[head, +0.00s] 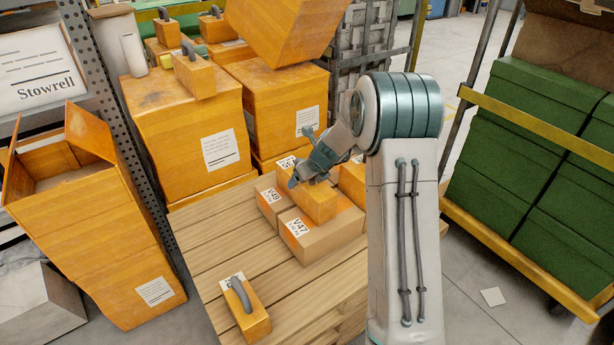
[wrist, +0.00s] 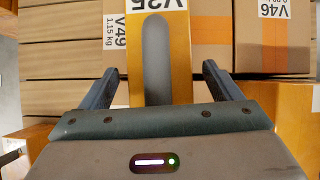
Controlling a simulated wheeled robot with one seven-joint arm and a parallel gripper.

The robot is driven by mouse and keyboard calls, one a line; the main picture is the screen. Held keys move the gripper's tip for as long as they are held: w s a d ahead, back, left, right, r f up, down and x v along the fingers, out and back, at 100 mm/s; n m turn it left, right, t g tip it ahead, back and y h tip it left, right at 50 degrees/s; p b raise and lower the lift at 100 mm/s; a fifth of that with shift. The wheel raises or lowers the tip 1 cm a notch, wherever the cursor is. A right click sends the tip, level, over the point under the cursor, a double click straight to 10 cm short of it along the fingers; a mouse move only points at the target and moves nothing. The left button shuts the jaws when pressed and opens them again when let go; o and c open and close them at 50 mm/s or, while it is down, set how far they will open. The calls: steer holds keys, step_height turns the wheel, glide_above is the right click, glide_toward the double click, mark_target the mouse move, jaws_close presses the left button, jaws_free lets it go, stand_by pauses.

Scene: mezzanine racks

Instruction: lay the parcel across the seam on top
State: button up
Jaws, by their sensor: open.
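The orange parcel (head: 322,204) with a grey handle lies on top of the brown boxes on the wooden pallet. In the wrist view, the parcel (wrist: 180,63) carries a V35 label. Box V49 (wrist: 116,60) is left of it there and box V46 (wrist: 262,58) is right; the seam below is hidden under the parcel. Box V47 (head: 325,238) shows at the front in the head view. My gripper (wrist: 158,72) is open, its fingers apart on either side of the grey handle (wrist: 156,55), with gaps showing.
A second orange parcel (head: 255,319) with a handle stands at the pallet's (head: 215,235) near end. Bare slats lie between it and the boxes. Stacked orange cartons (head: 190,130) rise behind, an open carton (head: 85,225) is left, and a trolley of green boxes (head: 530,165) is right.

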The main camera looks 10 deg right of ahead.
steer(key=shift+r, duration=0.35)
steer(key=s+r+n+g+p, duration=0.1)
steer(key=s+r+n+p, duration=0.2)
steer(key=s+r+n, duration=0.8)
steer(key=s+r+n+g+h, duration=0.1)
steer(key=s+r+n, duration=0.1)
steer(key=s+n, duration=0.7)
steer(key=s+r+n+g+h, duration=0.1)
steer(key=s+r+n+g, duration=0.1)
steer(key=s+n, duration=0.8)
steer(key=s, duration=0.7)
steer(key=shift+s+d+r+n+h, duration=0.25)
steer(key=shift+s+r+n+h, duration=0.05)
steer(key=shift+h, duration=0.1)
step_height(320, 180, up, 21)
steer(key=t+p, duration=0.1)
steer(key=p, duration=1.8)
steer(key=shift+w+r+p, duration=0.2)
steer(key=shift+p, duration=0.1)
